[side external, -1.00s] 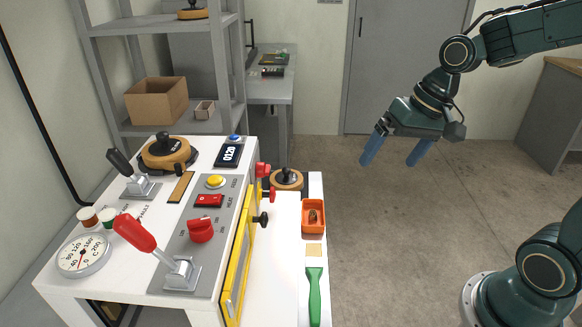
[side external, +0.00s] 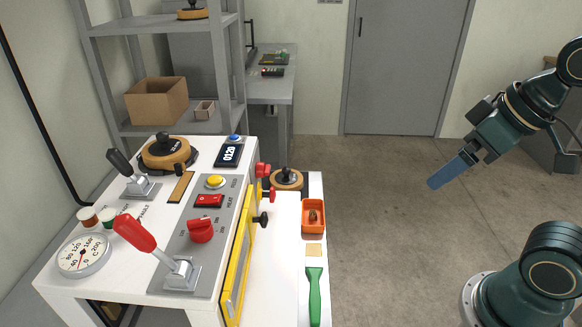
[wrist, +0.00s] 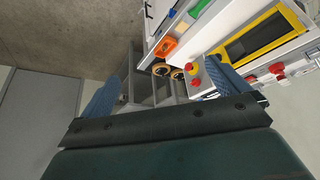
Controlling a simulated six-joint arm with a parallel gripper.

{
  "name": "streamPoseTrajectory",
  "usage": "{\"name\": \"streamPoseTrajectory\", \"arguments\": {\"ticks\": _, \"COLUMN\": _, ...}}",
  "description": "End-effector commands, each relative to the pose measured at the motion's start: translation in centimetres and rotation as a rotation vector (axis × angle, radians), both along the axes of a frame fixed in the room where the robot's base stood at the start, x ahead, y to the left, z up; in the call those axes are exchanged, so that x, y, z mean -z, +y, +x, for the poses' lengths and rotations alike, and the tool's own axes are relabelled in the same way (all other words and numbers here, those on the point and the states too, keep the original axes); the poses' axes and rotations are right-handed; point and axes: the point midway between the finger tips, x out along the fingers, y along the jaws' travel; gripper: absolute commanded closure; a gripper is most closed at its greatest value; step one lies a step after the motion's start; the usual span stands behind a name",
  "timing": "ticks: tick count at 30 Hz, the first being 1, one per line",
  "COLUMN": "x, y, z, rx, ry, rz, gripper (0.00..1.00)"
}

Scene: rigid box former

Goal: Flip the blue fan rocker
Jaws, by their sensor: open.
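I cannot make out a blue fan rocker in either view. A small round blue cap (side external: 235,138) shows at the far edge of the white machine (side external: 110,245), above the dark 0120 display (side external: 228,155). A red rocker (side external: 209,200), by the HEAT label, sits on the grey panel (side external: 190,240). My gripper (side external: 433,184) is in the air, well right of the machine and apart from everything. In the wrist view its two blue fingers (wrist: 168,90) are spread with nothing between them.
A red-knobbed lever (side external: 135,233) and a black-knobbed lever (side external: 120,162) rise from the machine. Along its right edge are a yellow frame (side external: 238,265), an orange tray (side external: 314,230) and a green-handled tool (side external: 314,295). The floor between machine and arm is clear.

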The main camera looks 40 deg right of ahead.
Motion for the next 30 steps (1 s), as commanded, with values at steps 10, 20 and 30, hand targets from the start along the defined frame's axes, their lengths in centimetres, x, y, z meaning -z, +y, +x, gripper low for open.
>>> {"name": "streamPoseTrajectory", "arguments": {"ticks": 10, "x": 0.0, "y": 0.0, "z": 0.1, "rx": 0.001, "ry": 0.001, "rz": 0.000, "gripper": 0.29}}
{"name": "streamPoseTrajectory", "arguments": {"ticks": 20, "x": 0.4, "y": 0.0, "z": 1.8, "rx": 0.000, "ry": 0.026, "rz": 0.009, "gripper": 0.94}}
{"name": "streamPoseTrajectory", "arguments": {"ticks": 30, "x": 1.9, "y": -0.3, "z": 5.9, "rx": -0.003, "ry": 0.078, "rz": 0.046, "gripper": 1.00}}
